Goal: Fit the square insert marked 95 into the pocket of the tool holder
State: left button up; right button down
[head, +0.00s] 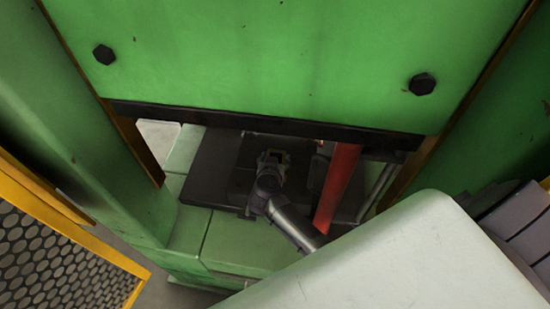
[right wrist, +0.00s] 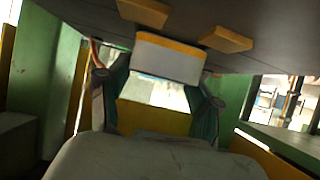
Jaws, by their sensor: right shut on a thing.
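My right gripper (head: 272,160) is in the low opening under the green machine panel, over a dark plate. In the right wrist view its two fingers reach up from the pale gripper body (right wrist: 155,158). Between their tips is a pale, square-looking piece with a yellow edge (right wrist: 168,60), and the gripper is shut on it. It looks like the square insert, but no number 95 can be read. In the head view the piece is too small to make out clearly. I cannot make out the tool holder or its pocket for sure. My left gripper is not in view.
The green panel (head: 270,60) with a dark lower edge (head: 265,122) hangs close above the gripper. A red bar (head: 336,188) slants just right of it. Yellow-framed mesh (head: 55,260) stands at lower left. In the wrist view, orange blocks (right wrist: 227,38) stick out from a dark surface.

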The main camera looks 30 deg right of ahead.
jog(key=shift+w+r+p, duration=0.1)
jog(key=shift+r+p, duration=0.05)
jog(key=shift+p, duration=0.4)
dwell(0.4)
jog(key=shift+f, duration=0.4)
dwell(0.9)
jog(key=shift+f+p, duration=0.2)
jog(key=shift+p, duration=0.35)
dwell(0.4)
jog(key=shift+c, duration=1.3)
grip_release()
jog(key=shift+o, duration=0.7)
jog(key=shift+s+f, duration=0.2)
jog(key=shift+f, duration=0.05)
jog(key=v, duration=1.2)
jog(key=shift+r, duration=0.1)
